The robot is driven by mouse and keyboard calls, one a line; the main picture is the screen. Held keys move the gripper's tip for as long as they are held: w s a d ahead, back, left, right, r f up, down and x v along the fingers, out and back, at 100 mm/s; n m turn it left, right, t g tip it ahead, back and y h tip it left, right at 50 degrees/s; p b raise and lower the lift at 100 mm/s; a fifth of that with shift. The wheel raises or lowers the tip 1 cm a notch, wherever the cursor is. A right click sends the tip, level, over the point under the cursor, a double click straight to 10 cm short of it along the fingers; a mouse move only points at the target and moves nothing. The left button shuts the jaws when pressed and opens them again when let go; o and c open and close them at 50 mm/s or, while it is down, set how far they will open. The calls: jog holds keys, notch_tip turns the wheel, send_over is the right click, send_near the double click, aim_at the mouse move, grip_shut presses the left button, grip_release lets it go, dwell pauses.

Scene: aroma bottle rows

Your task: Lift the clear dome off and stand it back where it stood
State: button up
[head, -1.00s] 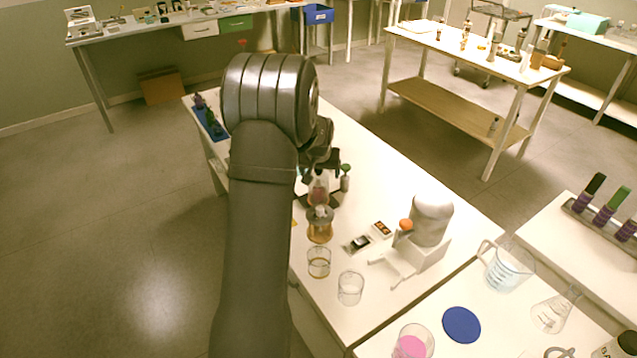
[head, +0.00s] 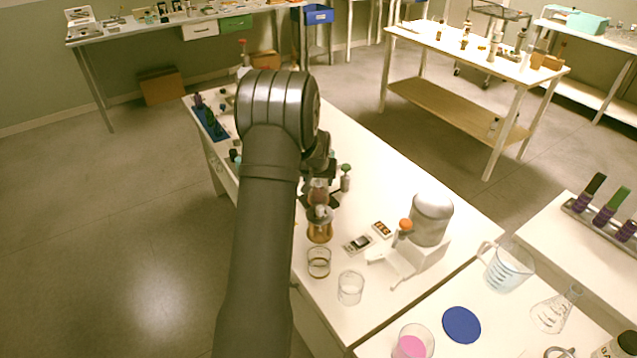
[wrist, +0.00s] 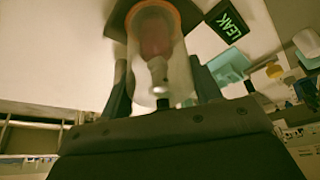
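The clear dome (wrist: 178,75) shows in the wrist view as a rounded, see-through cylinder, with a reddish body (wrist: 153,38) and a grey knob (wrist: 158,72) seen in it or through it. An orange ring (wrist: 172,8) lies at its far end. My gripper (wrist: 162,85) has one dark finger on each side of the dome, very close to it. Whether the pads press on the glass is not clear. In the head view, my arm partly hides this spot; a reddish shape (head: 318,192) shows just below my wrist, behind an amber-based glass piece (head: 320,232).
Two clear beakers (head: 318,262) (head: 350,287) stand at the front of the table. A small display (head: 357,244) and a grey rounded device (head: 431,218) stand to the right. A green-topped bottle (head: 346,178) is close on the right. The table's back right is free.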

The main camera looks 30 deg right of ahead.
jog(key=c, duration=0.4)
jog(key=shift+o, duration=0.2)
jog(key=shift+r, duration=0.1)
notch_tip(320, 180, up, 10)
jog(key=shift+f, duration=0.1)
jog(key=shift+r, duration=0.6)
